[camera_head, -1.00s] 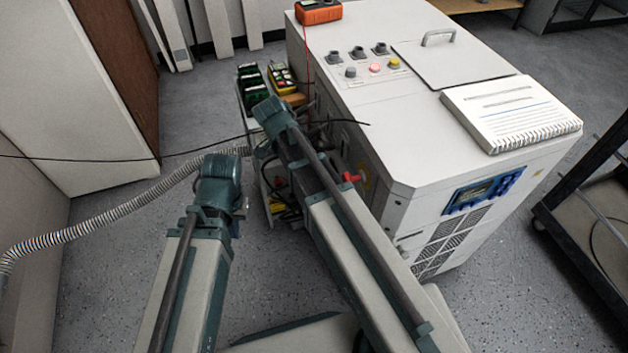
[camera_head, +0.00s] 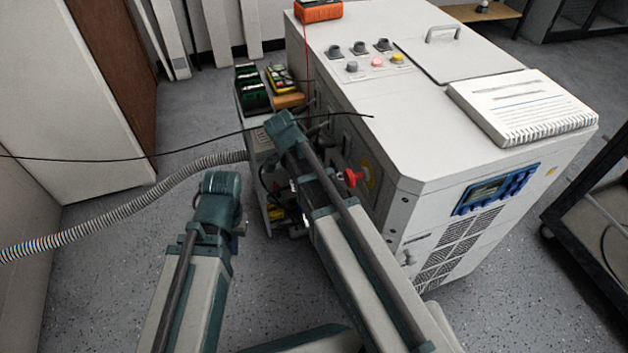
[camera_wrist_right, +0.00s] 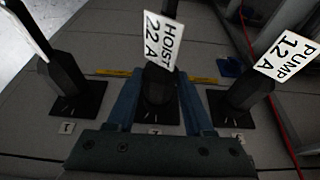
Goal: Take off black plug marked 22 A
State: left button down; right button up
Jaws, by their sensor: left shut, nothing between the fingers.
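In the right wrist view, the black plug with the white tag "HOIST 22 A" (camera_wrist_right: 158,85) stands upright in the middle. The two blue fingers of my right gripper (camera_wrist_right: 160,98) are on either side of it. I cannot tell whether they touch it or leave a small gap. In the head view my right gripper and the plugs are hidden behind my right arm, beside the cabinet's left side. My left gripper (camera_head: 238,228) is shut and empty, low at the left of the cabinet, and only partly visible.
A black plug tagged "PUMP 12 A" (camera_wrist_right: 249,85) is close on the right; another black plug (camera_wrist_right: 68,80) is close on the left. A red cable (camera_wrist_right: 280,120) runs at the right. The white cabinet (camera_head: 440,120) stands right of my arms. A ribbed hose (camera_head: 130,210) crosses the left.

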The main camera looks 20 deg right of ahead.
grip_shut()
jog(key=o, duration=0.6)
grip_release()
jog(key=shift+c, duration=1.4)
